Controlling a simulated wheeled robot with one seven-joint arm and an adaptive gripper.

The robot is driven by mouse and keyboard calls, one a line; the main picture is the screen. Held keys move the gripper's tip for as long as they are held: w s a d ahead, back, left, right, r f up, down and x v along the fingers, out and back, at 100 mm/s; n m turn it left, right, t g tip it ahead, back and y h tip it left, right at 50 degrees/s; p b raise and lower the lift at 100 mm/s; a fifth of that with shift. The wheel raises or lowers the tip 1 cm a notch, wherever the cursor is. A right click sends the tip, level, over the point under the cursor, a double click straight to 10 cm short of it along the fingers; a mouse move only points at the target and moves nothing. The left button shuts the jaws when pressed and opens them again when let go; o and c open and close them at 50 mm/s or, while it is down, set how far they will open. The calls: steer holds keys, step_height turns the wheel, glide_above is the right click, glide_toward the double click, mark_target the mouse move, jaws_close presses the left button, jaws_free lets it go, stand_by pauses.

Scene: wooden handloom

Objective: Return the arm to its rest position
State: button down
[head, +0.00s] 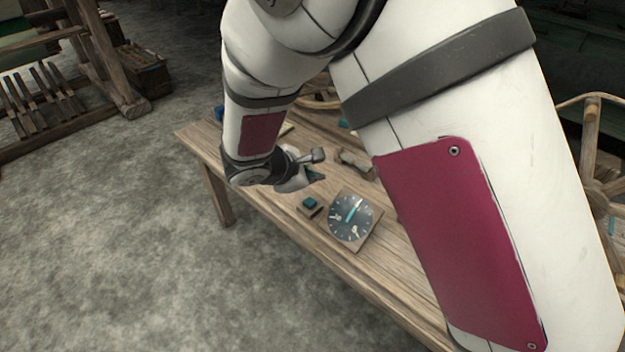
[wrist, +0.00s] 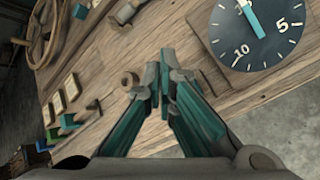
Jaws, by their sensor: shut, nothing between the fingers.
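My gripper (head: 316,177) hangs over the wooden table, just beyond the dial in the head view. In the wrist view its teal fingers (wrist: 162,82) come together at the tips, shut with nothing between them. My arm is bent and reaches out over the table from the upper part of the head view. It hides much of the table's middle and right side.
The table (head: 283,233) also holds several small coloured blocks and a spoked wheel (wrist: 37,40). Open floor (head: 110,250) lies left.

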steer(key=shift+d, duration=0.1)
steer(key=s+d+r+m+g+h, duration=0.1)
steer(key=s+d+r+m+g, duration=0.2)
steer(key=d+r, duration=0.5)
steer(key=s+d+r+m+g+h, duration=0.1)
steer(key=s+d+r+m, duration=0.4)
steer(key=d, duration=0.4)
steer(key=s+d+r+m+g+y, duration=0.2)
steer(key=s+d+r+m, duration=0.4)
steer(key=s+d, duration=0.4)
steer(key=s+a+m+g+y, duration=0.1)
steer(key=s+a+m+y, duration=0.15)
steer(key=s, duration=0.65)
steer(key=s+a+m+y, duration=0.15)
steer(key=s+m, duration=0.25)
steer(key=s, duration=0.6)
step_height(320, 180, up, 26)
steer(key=d+t+p, duration=0.1)
steer(key=t+p, duration=0.2)
steer(key=p, duration=2.1)
steer(key=shift+s+y, duration=0.15)
steer(key=shift+y, duration=0.25)
